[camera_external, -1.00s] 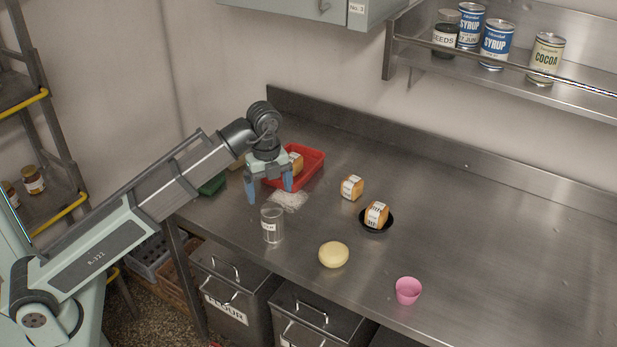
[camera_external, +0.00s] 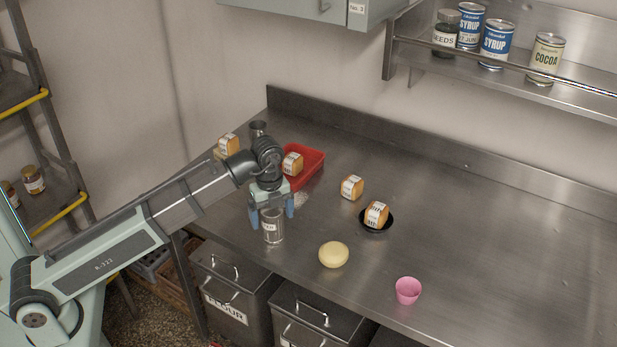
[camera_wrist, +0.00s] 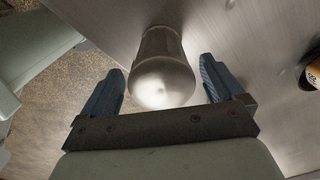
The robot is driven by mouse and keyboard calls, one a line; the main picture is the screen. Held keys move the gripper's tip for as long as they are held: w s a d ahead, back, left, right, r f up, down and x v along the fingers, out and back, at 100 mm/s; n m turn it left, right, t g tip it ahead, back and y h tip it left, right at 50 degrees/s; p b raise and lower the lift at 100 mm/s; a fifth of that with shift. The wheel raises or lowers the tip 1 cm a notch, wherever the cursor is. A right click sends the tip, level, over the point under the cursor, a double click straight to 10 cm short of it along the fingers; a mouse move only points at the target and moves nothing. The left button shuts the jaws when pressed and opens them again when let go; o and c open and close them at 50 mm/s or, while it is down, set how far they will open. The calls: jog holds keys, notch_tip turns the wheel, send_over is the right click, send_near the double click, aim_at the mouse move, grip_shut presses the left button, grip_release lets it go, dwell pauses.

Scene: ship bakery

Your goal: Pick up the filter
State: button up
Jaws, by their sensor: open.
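In the wrist view the cylinder (camera_wrist: 162,80) shows between the spread fingers (camera_wrist: 161,85), with visible gaps on both sides. No grip on it shows.
A red tray (camera_external: 314,168) holding a labelled loaf (camera_external: 292,163) lies behind my gripper. A yellow round (camera_external: 333,255), a loaf (camera_external: 352,187), a black bowl (camera_external: 377,227) and a pink cup (camera_external: 408,290) are to the right. The table's far right is clear.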

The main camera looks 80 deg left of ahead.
jog(key=shift+a+f, duration=0.2)
jog(key=shift+f, duration=1.7)
jog(key=shift+c, duration=0.2)
jog(key=c, duration=1.3)
jog(key=shift+r, duration=0.15)
